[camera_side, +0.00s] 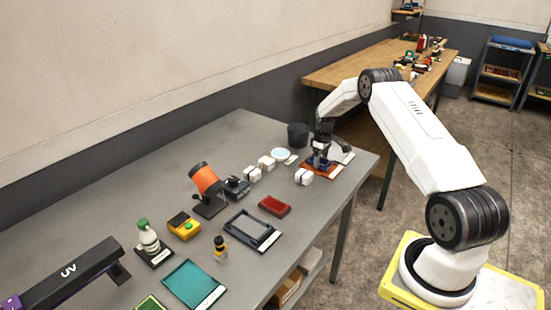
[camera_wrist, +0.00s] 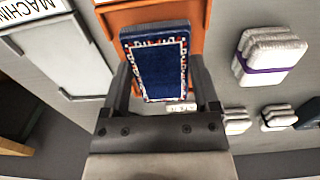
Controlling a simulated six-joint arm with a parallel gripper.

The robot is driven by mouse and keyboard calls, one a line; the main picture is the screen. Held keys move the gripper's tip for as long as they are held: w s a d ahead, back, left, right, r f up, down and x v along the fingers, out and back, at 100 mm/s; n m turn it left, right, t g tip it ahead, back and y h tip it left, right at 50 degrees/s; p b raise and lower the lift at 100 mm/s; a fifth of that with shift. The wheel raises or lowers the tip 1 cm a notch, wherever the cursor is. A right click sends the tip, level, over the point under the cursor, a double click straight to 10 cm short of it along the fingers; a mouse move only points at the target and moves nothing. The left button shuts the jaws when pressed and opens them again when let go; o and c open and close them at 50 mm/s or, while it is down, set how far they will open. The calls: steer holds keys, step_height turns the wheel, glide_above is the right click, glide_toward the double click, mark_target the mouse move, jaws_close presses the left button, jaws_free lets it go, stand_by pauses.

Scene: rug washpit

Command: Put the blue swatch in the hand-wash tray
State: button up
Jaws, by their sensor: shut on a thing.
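In the wrist view the blue swatch (camera_wrist: 158,68), dark blue with a red and white patterned border, is between the fingers of my gripper (camera_wrist: 160,75), which is shut on it. Behind it is an orange tray (camera_wrist: 202,12), with a small white label partly covered. In the side view my gripper (camera_side: 320,160) is over this orange tray (camera_side: 318,172) at the table's far right end; the swatch is not clear there. I cannot tell whether the swatch touches the tray. No readable label marks the hand-wash tray.
A pale tray (camera_wrist: 62,58) labelled "MACHIN…" lies left of the orange one. A white bundle with a purple band (camera_wrist: 272,55) is to the right. In the side view a dark bin (camera_side: 298,135), a red block (camera_side: 274,205), a black-framed tray (camera_side: 268,238) and a teal tray (camera_side: 193,284) share the table.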

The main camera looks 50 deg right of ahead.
steer(key=shift+f, duration=0.35)
stand_by(0.4)
steer(key=o, duration=1.2)
steer(key=shift+r, duration=0.15)
steer(key=shift+r, duration=3.35)
